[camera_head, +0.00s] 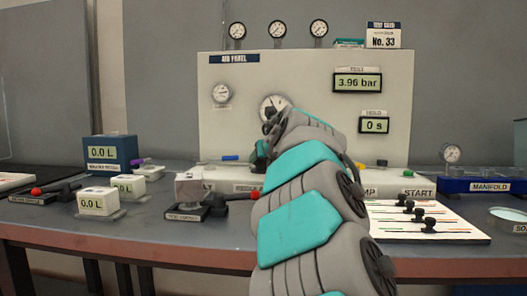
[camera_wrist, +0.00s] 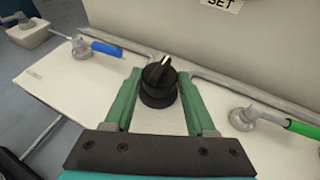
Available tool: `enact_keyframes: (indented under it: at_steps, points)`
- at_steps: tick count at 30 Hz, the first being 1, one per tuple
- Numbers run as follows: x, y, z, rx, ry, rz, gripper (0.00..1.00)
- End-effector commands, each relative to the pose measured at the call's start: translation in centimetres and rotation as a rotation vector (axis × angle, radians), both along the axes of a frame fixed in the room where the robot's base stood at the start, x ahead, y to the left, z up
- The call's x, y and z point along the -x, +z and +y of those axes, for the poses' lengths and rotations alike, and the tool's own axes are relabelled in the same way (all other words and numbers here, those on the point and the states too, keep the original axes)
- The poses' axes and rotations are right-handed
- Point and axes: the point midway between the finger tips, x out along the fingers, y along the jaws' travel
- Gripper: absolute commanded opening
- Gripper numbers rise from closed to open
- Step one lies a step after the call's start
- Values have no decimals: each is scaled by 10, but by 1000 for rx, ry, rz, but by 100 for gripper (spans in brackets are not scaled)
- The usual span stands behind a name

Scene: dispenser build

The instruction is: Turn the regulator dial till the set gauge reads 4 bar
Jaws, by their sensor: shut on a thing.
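The black regulator dial (camera_wrist: 157,86) with a light pointer line stands on the white bench in the wrist view. The green fingers of my gripper (camera_wrist: 158,79) are on its left and right sides, shut on it. In the head view my arm hides the dial and most of the gripper. A round gauge (camera_head: 273,104) on the panel is partly covered by my arm, and its needle cannot be read. A SET label (camera_wrist: 222,3) shows at the top edge of the wrist view. A digital display (camera_head: 358,83) on the panel reads 3.96 bar.
A hold display (camera_head: 374,125) reads 0 s. A blue-handled valve (camera_wrist: 105,48) lies left of the dial and a green-handled valve (camera_wrist: 300,128) right. The AIR PANEL board (camera_head: 225,135) rises behind. Black knobs (camera_head: 418,214) stand at the front right.

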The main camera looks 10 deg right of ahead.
Motion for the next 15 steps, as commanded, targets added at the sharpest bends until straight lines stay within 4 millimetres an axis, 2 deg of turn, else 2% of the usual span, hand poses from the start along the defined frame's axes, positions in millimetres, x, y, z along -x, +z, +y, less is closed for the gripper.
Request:
enact_keyframes:
  at_steps: [9, 10, 15]
  points:
    - [0, 0, 0, -2, -2, -1, 1]
    - [0, 0, 0, -1, -1, -1, 60]
    - [0, 0, 0, 0, -2, -1, 79]
